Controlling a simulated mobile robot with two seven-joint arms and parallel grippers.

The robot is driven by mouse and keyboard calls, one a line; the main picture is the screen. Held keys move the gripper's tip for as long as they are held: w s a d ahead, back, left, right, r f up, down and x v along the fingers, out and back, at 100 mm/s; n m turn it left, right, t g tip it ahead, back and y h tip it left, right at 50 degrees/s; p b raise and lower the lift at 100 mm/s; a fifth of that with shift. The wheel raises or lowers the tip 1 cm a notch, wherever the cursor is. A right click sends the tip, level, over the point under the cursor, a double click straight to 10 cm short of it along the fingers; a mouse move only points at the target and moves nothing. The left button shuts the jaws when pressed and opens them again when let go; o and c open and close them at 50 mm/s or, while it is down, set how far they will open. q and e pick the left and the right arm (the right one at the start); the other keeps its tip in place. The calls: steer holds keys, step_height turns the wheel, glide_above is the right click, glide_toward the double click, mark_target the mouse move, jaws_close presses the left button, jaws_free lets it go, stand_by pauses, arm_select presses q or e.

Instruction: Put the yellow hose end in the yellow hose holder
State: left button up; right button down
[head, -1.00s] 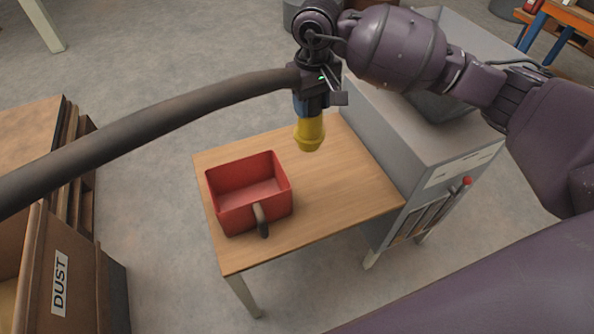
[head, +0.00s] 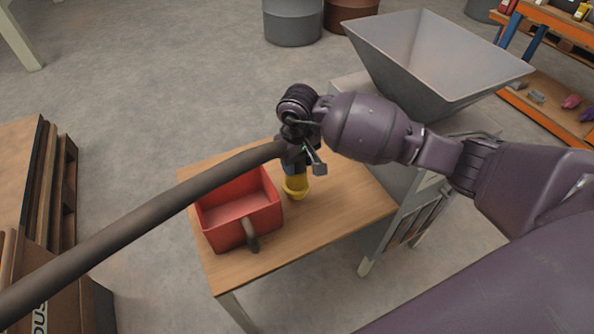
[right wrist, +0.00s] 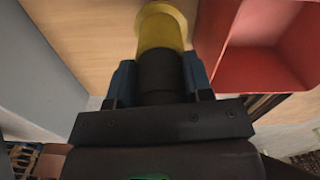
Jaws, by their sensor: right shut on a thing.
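My right gripper (head: 297,168) is shut on the hose end (head: 296,187), which has a yellow tip pointing down. The yellow tip is low over the wooden table, just right of the red box; I cannot tell whether it touches the table. In the right wrist view the blue fingers of the gripper (right wrist: 158,80) sit on both sides of the dark collar behind the yellow tip (right wrist: 163,28). The thick dark hose (head: 150,215) runs from the gripper to the lower left. I see no yellow hose holder. My left gripper is out of view.
The red box (head: 228,235) with a handle stands on the wooden table (head: 340,215). A grey machine with a hopper (head: 430,60) is to the right. Cardboard boxes (head: 30,265) stand at the left. The table right of the yellow tip is clear.

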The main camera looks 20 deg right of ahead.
mark_target(296, 187)
step_height(296, 187, down, 4)
steer(key=shift+r, duration=0.1)
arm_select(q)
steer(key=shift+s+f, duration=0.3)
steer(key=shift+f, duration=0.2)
arm_select(e)
steer(key=shift+r, duration=0.1)
arm_select(q)
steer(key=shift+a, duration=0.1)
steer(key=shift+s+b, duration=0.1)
steer(key=shift+b, duration=0.2)
arm_select(e)
steer(key=shift+f, duration=0.2)
steer(key=c, duration=0.5)
jaws_free()
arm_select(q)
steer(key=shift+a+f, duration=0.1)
arm_select(e)
steer(key=shift+r, duration=0.1)
